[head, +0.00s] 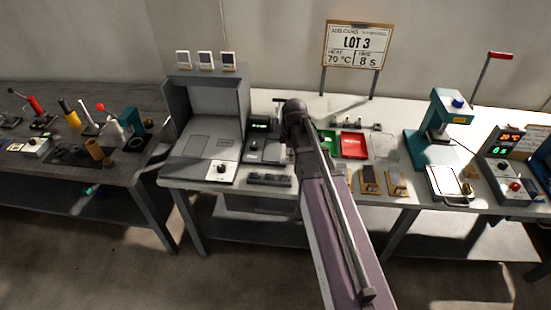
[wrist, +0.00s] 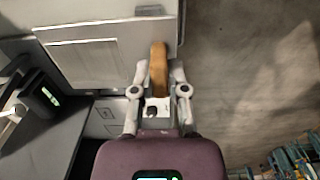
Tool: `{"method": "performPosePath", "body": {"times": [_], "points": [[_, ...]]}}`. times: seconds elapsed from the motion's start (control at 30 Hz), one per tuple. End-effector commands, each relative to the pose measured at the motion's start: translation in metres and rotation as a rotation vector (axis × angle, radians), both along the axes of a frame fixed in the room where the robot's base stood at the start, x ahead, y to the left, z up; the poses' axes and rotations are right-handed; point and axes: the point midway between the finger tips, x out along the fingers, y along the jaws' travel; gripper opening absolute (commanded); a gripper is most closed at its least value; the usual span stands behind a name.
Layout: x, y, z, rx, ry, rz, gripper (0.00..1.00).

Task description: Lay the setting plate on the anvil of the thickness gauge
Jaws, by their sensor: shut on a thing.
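In the wrist view my gripper (wrist: 159,76) is shut on a slim tan-brown piece (wrist: 158,60), seen nearly edge-on. I cannot tell for sure that it is the setting plate. A dark device with a green display (head: 262,125), which looks like the thickness gauge, stands on the white bench beside the grey booth; it also shows at the left of the wrist view (wrist: 46,94). Its anvil is not clearly seen. In the head view my arm hides the gripper.
The grey booth (head: 206,136) has a white knob box (head: 222,171) at its front. Right of my arm are a red tray (head: 354,146) and two brown holders with dark plates (head: 369,181). A teal press (head: 437,125) stands further right. Open floor lies in front of the bench.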

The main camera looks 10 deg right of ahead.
Motion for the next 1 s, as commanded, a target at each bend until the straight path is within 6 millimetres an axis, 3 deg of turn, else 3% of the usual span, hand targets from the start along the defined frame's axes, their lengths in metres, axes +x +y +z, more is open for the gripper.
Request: {"method": "performPosePath", "body": {"times": [0.03, 0.1, 0.4, 1.0], "points": [[0.001, -0.003, -0.018, 0.000, -0.001, -0.001, 0.00], [0.001, -0.006, -0.030, -0.001, -0.002, -0.001, 0.00], [0.004, -0.017, -0.069, -0.001, -0.004, -0.001, 0.00], [0.004, -0.022, -0.077, -0.001, -0.004, -0.002, 0.00]]}}
